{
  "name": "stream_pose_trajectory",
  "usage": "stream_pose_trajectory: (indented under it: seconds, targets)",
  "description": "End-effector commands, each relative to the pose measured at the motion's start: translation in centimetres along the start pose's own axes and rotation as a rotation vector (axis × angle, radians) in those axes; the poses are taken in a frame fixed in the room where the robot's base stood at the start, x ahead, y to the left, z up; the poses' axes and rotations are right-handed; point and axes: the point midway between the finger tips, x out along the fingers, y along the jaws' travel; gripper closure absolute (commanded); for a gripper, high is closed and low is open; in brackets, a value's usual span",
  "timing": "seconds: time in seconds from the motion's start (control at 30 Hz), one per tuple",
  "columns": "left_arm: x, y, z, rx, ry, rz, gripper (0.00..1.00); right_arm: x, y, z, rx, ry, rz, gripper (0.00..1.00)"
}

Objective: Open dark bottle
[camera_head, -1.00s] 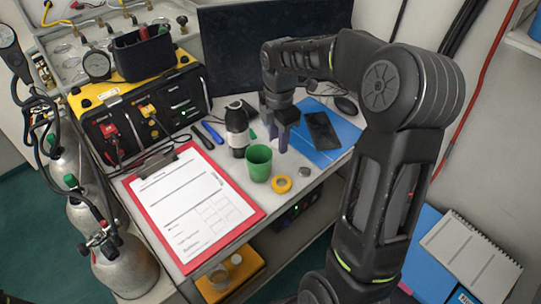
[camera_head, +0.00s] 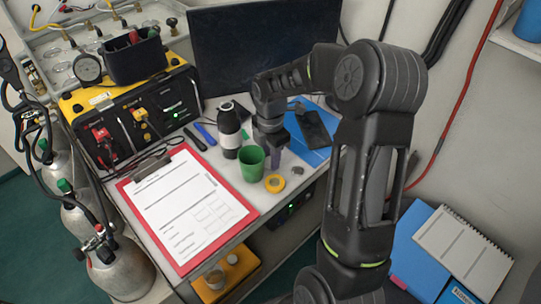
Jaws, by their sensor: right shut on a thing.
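The dark bottle (camera_head: 229,124) stands upright on the bench behind the green cup (camera_head: 252,167). It has a pale band round its lower part, and its top looks dark grey; I cannot tell whether a cap is on it. My right gripper (camera_head: 273,157) points down just right of the bottle and cup, apart from the bottle. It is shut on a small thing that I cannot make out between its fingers. My left gripper is out of view.
A yellow tape roll (camera_head: 274,183) and a small grey disc (camera_head: 298,170) lie in front of the gripper. A red clipboard (camera_head: 125,188) covers the bench's front left. A dark phone (camera_head: 314,130) lies on a blue folder (camera_head: 301,150). A monitor (camera_head: 262,50) stands behind.

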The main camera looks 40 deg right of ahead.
Motion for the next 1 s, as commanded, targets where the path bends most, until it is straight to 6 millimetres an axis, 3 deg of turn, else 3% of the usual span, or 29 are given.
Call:
stream_pose_trajectory:
  seconds: [0.23, 0.27, 0.5, 0.77, 1.0]
  targets:
    - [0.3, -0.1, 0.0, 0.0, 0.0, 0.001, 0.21, 0.4, 0.0, 0.0, 0.0, 0.0, 0.0, 1.0]
    - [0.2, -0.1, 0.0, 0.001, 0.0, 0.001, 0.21, 0.3, 0.0, 0.0, 0.0, 0.0, 0.0, 0.67]
    - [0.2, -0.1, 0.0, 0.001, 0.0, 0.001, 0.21, 0.3, 0.0, 0.0, 0.0, 0.0, 0.0, 0.47]
    - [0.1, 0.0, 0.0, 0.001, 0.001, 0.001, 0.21, 0.2, 0.0, 0.0, 0.0, 0.0, 0.0, 0.47]
    - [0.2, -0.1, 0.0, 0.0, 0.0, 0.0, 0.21, -1.5, 0.1, 0.0, 0.0, -0.001, 0.004, 0.47]
